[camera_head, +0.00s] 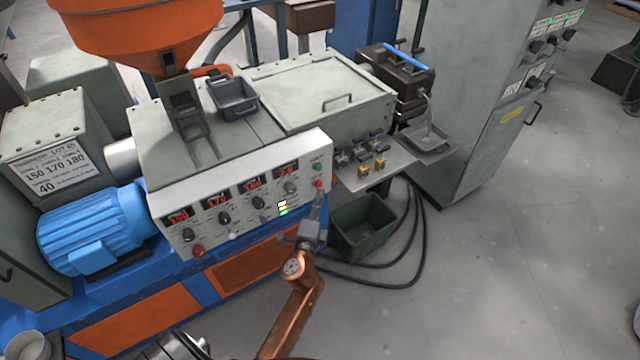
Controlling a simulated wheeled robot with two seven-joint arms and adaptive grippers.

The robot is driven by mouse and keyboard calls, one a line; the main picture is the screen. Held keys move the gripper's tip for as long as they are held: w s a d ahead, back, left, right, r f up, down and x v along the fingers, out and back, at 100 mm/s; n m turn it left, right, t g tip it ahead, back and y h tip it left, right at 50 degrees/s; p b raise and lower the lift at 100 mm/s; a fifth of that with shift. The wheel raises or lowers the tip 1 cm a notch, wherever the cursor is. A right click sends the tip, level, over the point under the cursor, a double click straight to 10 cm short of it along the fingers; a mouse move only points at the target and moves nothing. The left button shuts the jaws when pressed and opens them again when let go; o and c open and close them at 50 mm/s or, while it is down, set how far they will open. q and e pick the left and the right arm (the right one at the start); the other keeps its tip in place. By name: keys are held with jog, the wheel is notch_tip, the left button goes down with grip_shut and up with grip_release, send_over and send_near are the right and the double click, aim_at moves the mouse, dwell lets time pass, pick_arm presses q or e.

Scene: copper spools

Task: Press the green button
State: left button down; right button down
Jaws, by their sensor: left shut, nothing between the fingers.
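The green button (317,168) is a small round knob near the upper right corner of the pale control panel (250,231) on the machine. A red button (319,184) sits just below it. My left gripper (318,199) is shut and empty. It points up, and its tip shows just below the red button, in front of the panel's right edge. The tip appears apart from the green button, which is in plain view. Whether the tip touches the panel is hard to tell. My right gripper is not in view.
Several dials and red displays fill the panel; a larger red knob (198,251) is at its lower left. A dark green bin (368,226) stands on the floor right of my gripper, with black hoses around it. A metal shelf (378,172) juts out right of the panel.

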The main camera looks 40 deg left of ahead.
pick_arm(q)
jog(key=shift+v, duration=1.5)
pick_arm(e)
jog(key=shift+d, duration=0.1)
